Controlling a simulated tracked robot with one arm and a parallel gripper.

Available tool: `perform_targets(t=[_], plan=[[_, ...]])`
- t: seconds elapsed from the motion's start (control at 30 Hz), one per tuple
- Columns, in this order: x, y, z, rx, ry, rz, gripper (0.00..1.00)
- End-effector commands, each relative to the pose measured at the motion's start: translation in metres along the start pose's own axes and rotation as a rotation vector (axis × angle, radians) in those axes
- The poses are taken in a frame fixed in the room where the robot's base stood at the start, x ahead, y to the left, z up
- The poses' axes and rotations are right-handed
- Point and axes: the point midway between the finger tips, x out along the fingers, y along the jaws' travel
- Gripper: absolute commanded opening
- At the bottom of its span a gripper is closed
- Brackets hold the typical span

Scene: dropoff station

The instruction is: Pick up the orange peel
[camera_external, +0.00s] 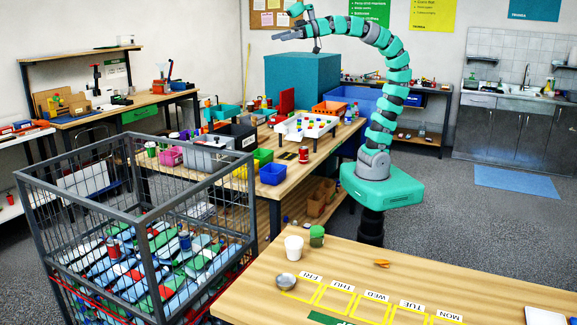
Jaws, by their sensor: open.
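A small orange piece, which looks like the orange peel (381,263), lies on the near wooden table (262,300), behind the yellow day squares. My gripper (281,35) is high up at the upper left of the arm, above and in front of the teal box. It is open, with no object visible in it. It is far from the orange piece, well above and to the left of it. My arm curves up from its teal base, which stands just behind the near table.
A white cup (293,248), a green-lidded jar (317,236) and a metal bowl (286,281) stand left of the orange piece. A wire cage (140,235) is at left. A cluttered workbench (322,146) with a teal box (302,80) stands behind.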

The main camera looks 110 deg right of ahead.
Motion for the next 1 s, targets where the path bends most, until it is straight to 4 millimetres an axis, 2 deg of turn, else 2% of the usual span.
perform_targets(t=[0.03,0.13,0.17,0.53,0.63,0.77,0.9,1.0], plan=[[-0.001,0.001,0.000,0.000,0.002,0.002,1.00],[0.000,0.001,0.000,0.000,0.002,0.002,0.72],[0.000,0.001,0.000,0.000,0.001,0.001,0.67],[0.000,0.000,0.000,0.000,0.001,-0.001,0.67],[0.005,-0.009,0.009,-0.003,-0.005,-0.017,0.67],[0.022,-0.045,0.041,-0.015,-0.024,-0.082,0.67],[0.044,-0.106,0.098,-0.038,-0.058,-0.188,0.67],[0.052,-0.152,0.140,-0.053,-0.082,-0.265,0.67]])
